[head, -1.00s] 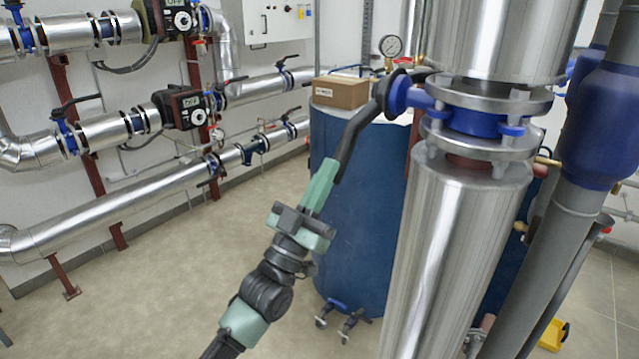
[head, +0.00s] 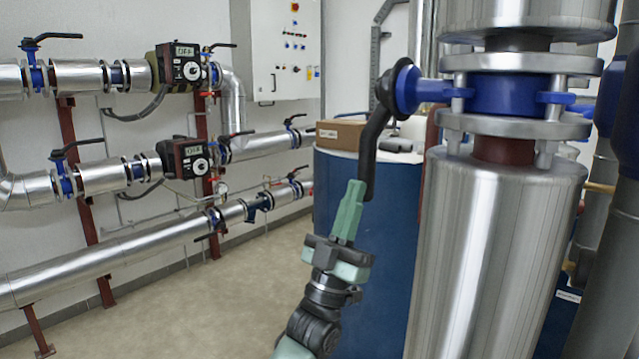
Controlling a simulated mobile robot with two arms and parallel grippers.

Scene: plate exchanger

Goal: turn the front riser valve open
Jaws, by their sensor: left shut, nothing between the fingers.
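The front riser valve (head: 500,95) is a blue body clamped between silver flanges on the thick metal riser at the right. Its black lever (head: 373,135) comes off a round hub on the left side of the valve, curves down and hangs nearly vertical in the picture. My left gripper (head: 349,190), with green fingers, points up at the lower end of the lever. Its fingers are shut with nothing between them. The fingertips overlap the lever's edge in the view; I cannot tell whether they touch it. My right gripper is not in view.
A blue tank (head: 375,250) with a cardboard box (head: 340,134) on top stands behind my left gripper. Insulated pipes (head: 120,258) with pumps and other black-handled valves run along the left wall. A control cabinet (head: 282,50) hangs at the back. Floor at lower left is clear.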

